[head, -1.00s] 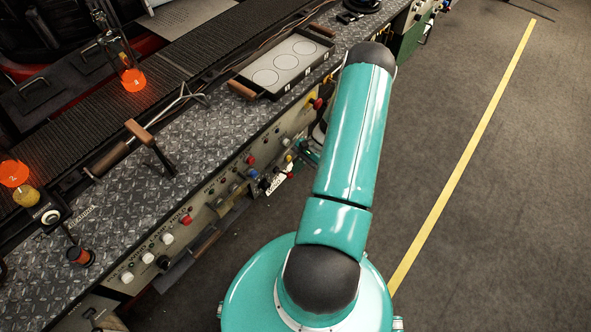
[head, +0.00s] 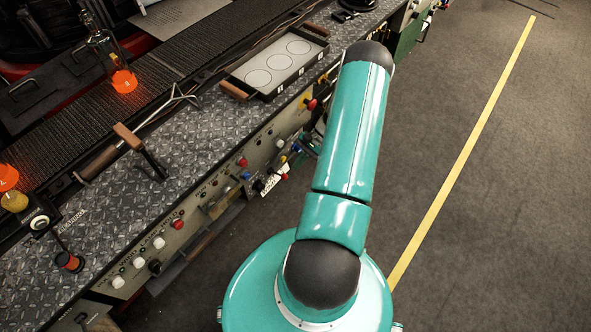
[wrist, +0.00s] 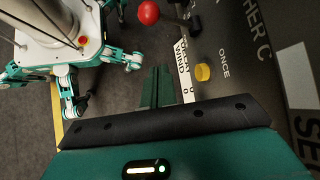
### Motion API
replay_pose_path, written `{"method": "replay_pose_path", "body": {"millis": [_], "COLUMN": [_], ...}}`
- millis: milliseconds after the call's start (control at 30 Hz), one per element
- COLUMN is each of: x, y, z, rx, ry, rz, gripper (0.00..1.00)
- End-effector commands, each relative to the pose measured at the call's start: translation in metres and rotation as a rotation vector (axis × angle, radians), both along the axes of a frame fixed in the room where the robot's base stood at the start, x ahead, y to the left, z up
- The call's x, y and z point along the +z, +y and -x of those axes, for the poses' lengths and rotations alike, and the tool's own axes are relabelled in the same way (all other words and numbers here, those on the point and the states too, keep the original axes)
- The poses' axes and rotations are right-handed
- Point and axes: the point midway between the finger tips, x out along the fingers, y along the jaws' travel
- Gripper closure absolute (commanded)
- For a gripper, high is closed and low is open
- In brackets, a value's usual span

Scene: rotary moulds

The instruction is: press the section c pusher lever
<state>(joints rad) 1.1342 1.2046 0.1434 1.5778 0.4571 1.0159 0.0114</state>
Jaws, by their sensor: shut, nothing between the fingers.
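In the wrist view a red ball knob (wrist: 148,12) stands out from the dark panel (wrist: 235,60) on a short dark rod. It appears to be a lever, though the letters on the panel are cut off to "HER C", so I cannot tell for sure that it is the pusher lever. My gripper (wrist: 158,76) is shut and empty. Its fingers point toward the panel's lower label, below the knob in the picture and apart from it. In the head view my arm hides most of the gripper.
A yellow button (wrist: 202,72) marked "ONCE" sits beside a white "WIND" label (wrist: 184,72). Open floor (head: 500,200) lies to the right.

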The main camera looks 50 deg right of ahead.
Motion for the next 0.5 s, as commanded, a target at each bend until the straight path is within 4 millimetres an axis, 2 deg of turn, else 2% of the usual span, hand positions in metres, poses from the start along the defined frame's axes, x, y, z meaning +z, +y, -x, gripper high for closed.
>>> {"method": "replay_pose_path", "body": {"millis": [200,500], "x": [0.03,0.043], "y": [-0.027,-0.039], "z": [-0.004,-0.004], "rx": [0.0,0.001], "ry": [-0.001,0.001], "rz": [0.003,0.0], "gripper": [1.0,1.0]}}
